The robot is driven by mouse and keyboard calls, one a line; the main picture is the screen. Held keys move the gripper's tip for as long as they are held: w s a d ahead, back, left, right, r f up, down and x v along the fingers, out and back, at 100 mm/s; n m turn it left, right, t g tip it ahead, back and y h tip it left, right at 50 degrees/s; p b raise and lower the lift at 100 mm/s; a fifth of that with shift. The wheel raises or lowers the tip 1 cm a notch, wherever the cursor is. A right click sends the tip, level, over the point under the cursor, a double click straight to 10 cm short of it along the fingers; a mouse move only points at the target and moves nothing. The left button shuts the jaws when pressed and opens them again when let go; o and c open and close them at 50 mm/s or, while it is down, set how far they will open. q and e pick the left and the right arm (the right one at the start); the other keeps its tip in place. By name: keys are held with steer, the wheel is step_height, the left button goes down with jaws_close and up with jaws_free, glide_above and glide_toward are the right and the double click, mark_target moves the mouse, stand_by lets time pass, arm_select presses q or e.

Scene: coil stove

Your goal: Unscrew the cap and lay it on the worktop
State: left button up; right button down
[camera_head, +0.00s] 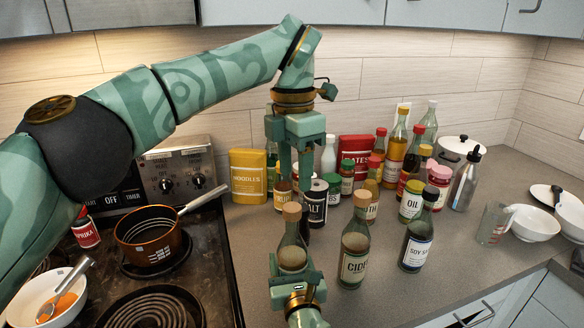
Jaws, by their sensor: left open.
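A glass bottle (291,255) with a light-brown cap (291,211) stands upright at the front of the worktop (395,300), just right of the stove. The cap sits on the bottle's neck. My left gripper (295,178) points down above the cap, its fingers apart and empty. My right gripper (294,275) comes in from the bottom edge, with its jaws on both sides of the bottle's lower body. It hides the bottle's base and label.
A cider bottle (354,254) and a soy sauce bottle (417,246) stand close on the right. Several jars and bottles crowd behind. A saucepan (150,238) sits on the stove at left. The front right worktop is clear, before a measuring cup (493,223).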

mark_target(292, 207)
arm_select(q)
steer(key=m, duration=0.5)
steer(key=shift+a+r+m, duration=0.1)
steer(key=shift+m, duration=0.2)
steer(key=m, duration=0.4)
steer(key=shift+a+m, duration=0.15)
steer(key=shift+m, duration=0.65)
arm_select(e)
steer(key=shift+f, duration=0.1)
arm_select(q)
step_height(292, 207, down, 8)
steer(key=shift+r, duration=0.1)
